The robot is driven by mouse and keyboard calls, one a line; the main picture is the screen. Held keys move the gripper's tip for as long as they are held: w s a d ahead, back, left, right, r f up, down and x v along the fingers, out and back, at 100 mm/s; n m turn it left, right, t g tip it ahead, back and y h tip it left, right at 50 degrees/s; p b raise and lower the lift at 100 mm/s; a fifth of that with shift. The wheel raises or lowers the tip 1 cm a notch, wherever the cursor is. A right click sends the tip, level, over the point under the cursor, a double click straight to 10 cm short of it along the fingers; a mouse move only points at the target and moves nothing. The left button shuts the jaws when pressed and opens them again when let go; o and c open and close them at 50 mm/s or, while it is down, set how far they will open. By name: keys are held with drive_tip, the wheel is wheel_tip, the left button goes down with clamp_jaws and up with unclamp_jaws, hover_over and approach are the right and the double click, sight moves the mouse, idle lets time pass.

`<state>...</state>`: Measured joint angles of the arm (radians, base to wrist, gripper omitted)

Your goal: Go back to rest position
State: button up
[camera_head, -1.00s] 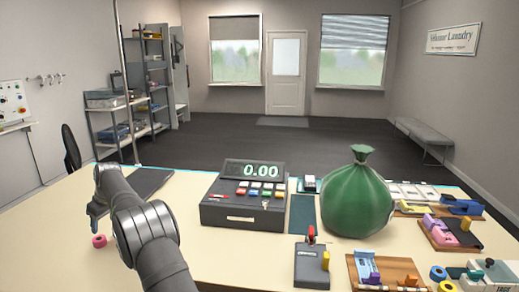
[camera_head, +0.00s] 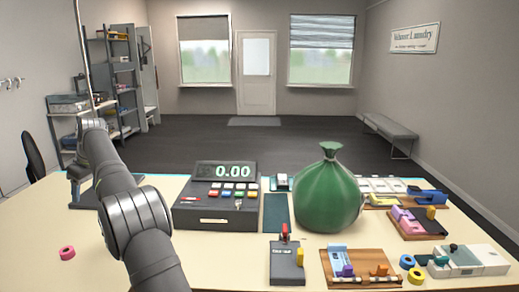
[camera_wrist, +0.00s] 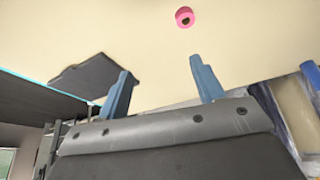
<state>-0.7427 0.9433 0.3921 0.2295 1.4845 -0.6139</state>
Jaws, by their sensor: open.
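My arm reaches over the left part of the cream counter in the head view. My gripper (camera_head: 75,175) is at its far end, near a dark flat pad and partly hidden by the arm. In the wrist view the two blue fingers of my gripper (camera_wrist: 160,70) are spread wide with nothing between them. A pink ring-shaped roll (camera_head: 67,253) lies on the counter, apart from the gripper. It also shows beyond the fingers in the wrist view (camera_wrist: 185,17).
A cash register (camera_head: 215,205) stands right of my arm, with a green tied sack (camera_head: 328,195) beside it. Several small devices and wooden trays fill the right side of the counter (camera_head: 225,265). The left front is mostly clear.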

drive_tip(key=w+d+r+m, duration=0.1)
drive_tip(key=w+d+m, duration=0.1)
drive_tip(key=w+d, duration=0.4)
drive_tip(key=w+d+m+t+h, duration=0.1)
drive_tip(key=w+d, duration=0.6)
drive_tip(key=d, duration=0.7)
drive_tip(key=shift+w+r+m+t, duration=0.15)
drive_tip(key=shift+r+m+t, duration=0.2)
drive_tip(key=shift+m, duration=0.45)
drive_tip(key=s+a+n, duration=0.2)
drive_tip(key=s+a, duration=0.4)
drive_tip(key=a, duration=0.3)
drive_tip(key=s+a+n+g, duration=0.1)
drive_tip(key=s+a+n, duration=0.1)
drive_tip(key=s+a, duration=0.4)
drive_tip(key=a, duration=0.3)
drive_tip(key=shift+a+y, duration=0.3)
drive_tip(key=shift+y, duration=0.1)
drive_tip(key=shift+f+g, duration=0.1)
drive_tip(key=shift+g, duration=0.15)
